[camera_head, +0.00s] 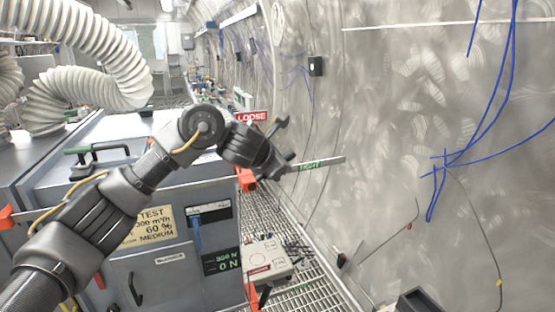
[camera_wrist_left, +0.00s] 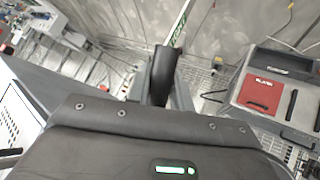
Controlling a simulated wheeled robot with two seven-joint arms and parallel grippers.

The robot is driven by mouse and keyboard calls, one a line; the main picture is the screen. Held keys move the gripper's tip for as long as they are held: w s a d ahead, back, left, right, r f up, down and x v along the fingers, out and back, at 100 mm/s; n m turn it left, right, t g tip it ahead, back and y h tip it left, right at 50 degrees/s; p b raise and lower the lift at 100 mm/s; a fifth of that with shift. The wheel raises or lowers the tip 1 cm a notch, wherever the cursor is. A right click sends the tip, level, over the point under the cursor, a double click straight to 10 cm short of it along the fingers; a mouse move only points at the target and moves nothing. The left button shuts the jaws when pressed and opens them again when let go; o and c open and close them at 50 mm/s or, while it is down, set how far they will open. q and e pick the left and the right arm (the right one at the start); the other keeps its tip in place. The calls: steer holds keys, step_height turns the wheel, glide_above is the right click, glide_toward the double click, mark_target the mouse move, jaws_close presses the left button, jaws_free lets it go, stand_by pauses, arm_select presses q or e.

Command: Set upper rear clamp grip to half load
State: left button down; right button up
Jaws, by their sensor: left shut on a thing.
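My left gripper (camera_head: 276,152) reaches over the grey filter housing to its far upper corner. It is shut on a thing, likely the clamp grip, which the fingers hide. An orange clamp part (camera_head: 247,180) shows just below it. A pale bar with a green TIGHT label (camera_head: 318,163) sticks out right of the gripper. A red LOOSE label (camera_head: 252,117) is behind and above it. In the left wrist view, a dark upright piece (camera_wrist_left: 163,76) stands before the TIGHT bar (camera_wrist_left: 180,28). A dark display (camera_head: 222,262) on the housing reads about 350 N above 0 N. My right gripper is not in view.
The grey housing (camera_head: 175,262) carries a yellow TEST plate (camera_head: 149,228). Ribbed white hoses (camera_head: 95,50) hang at upper left. The curved steel wall (camera_head: 400,130) with blue cables (camera_head: 470,130) is at right. A white box (camera_head: 265,258) lies by the grated floor (camera_head: 315,292).

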arm_select(q)
steer(key=shift+f, duration=0.1)
steer(key=c, duration=1.2)
jaws_free()
steer(key=shift+d, duration=0.15)
steer(key=shift+c, duration=0.2)
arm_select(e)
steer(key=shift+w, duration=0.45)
arm_select(q)
steer(key=shift+s+a+r+b, duration=0.25)
steer(key=shift+s+a+b, duration=0.05)
steer(key=shift+s+a, duration=0.05)
steer(key=b+v, duration=0.3)
steer(key=v, duration=0.6)
steer(key=shift+s+r, duration=0.2)
steer(key=shift+s, duration=0.1)
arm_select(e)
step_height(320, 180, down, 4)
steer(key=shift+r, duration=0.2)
arm_select(q)
steer(key=shift+a+f, duration=0.1)
